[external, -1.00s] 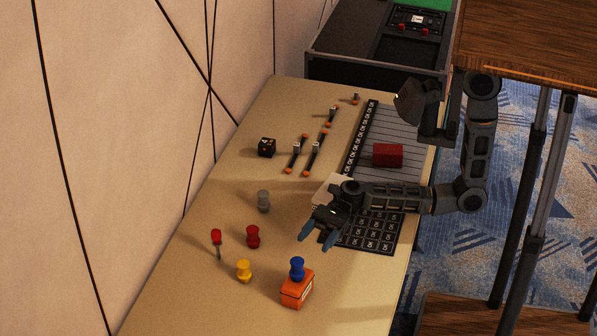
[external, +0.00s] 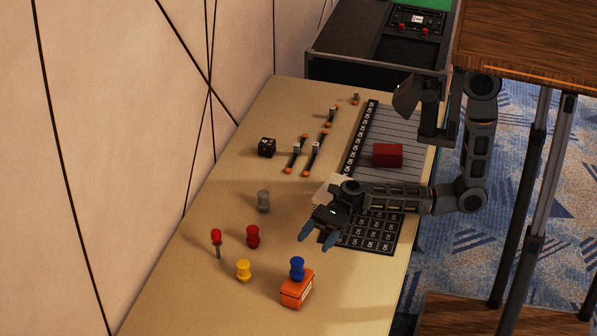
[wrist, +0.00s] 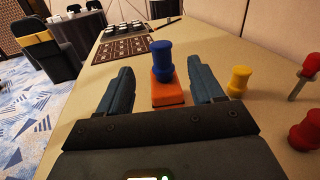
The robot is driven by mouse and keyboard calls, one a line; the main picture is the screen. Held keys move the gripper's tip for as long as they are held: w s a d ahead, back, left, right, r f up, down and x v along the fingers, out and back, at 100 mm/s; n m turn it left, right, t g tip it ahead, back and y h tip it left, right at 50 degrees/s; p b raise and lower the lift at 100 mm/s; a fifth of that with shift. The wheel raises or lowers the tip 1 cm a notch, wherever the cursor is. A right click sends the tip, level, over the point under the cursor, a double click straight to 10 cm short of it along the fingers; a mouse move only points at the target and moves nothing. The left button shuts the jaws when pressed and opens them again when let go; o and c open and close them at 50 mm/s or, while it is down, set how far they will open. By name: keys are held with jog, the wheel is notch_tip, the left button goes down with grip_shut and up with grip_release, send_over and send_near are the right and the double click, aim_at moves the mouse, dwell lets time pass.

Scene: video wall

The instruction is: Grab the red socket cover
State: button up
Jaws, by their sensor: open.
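A red spool-shaped piece (external: 253,236), which looks like the red socket cover, stands upright on the tan table. In the wrist view the red piece (wrist: 304,132) is at the right edge, partly cut off. My gripper (external: 314,238) is open and empty above the table, to the right of the red piece in the external view. In the wrist view my gripper (wrist: 166,88) has its two fingers apart, with a blue spool-shaped piece (wrist: 162,60) on an orange box (wrist: 168,93) showing between them.
A yellow spool-shaped piece (external: 244,270), a red-handled tool (external: 216,238) and a grey piece (external: 263,201) stand near the red one. The orange box (external: 297,292) is at the front. A red block (external: 388,155) lies further back. The wall is on the left.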

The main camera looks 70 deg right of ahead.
aim_at(252, 229)
jog(key=shift+o, duration=0.2)
